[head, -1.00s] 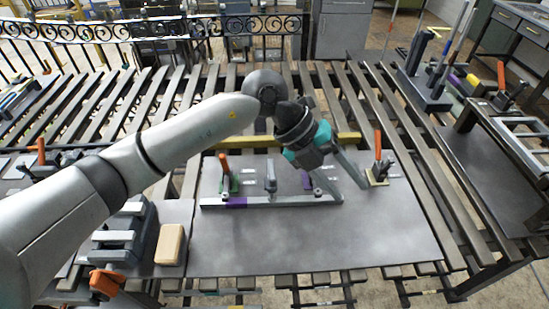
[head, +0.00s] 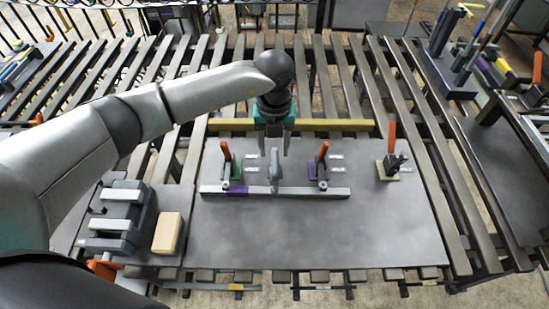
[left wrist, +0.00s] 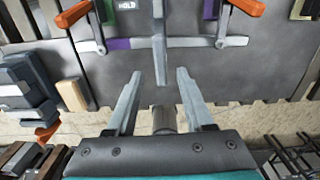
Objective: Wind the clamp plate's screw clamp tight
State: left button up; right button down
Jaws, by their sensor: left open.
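The clamp plate (head: 310,235) is a dark grey sheet on the slatted table. A grey bar (head: 300,192) lies across it. A small grey upright piece (head: 273,176), which looks like the screw clamp, stands at the bar's middle. It also shows in the left wrist view (left wrist: 158,42). Orange-handled clamps on a green base (head: 226,160) and a purple base (head: 321,165) stand either side of it. My left gripper (head: 274,146) is open and empty, pointing down above and slightly behind the grey piece. The left wrist view shows its fingers (left wrist: 160,76) apart. My right gripper is out of view.
An orange-handled clamp on a yellow base (head: 390,163) stands to the right. A dark block with grey bars (head: 120,215) and a tan block (head: 168,232) sit at the left. A yellow bar (head: 335,125) runs behind the plate. The plate's front is clear.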

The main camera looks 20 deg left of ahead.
aim_at(274, 161)
pick_arm(q)
notch_tip(274, 161, down, 6)
jog(key=shift+r, duration=0.1)
dwell(0.4)
grip_shut()
dwell(0.4)
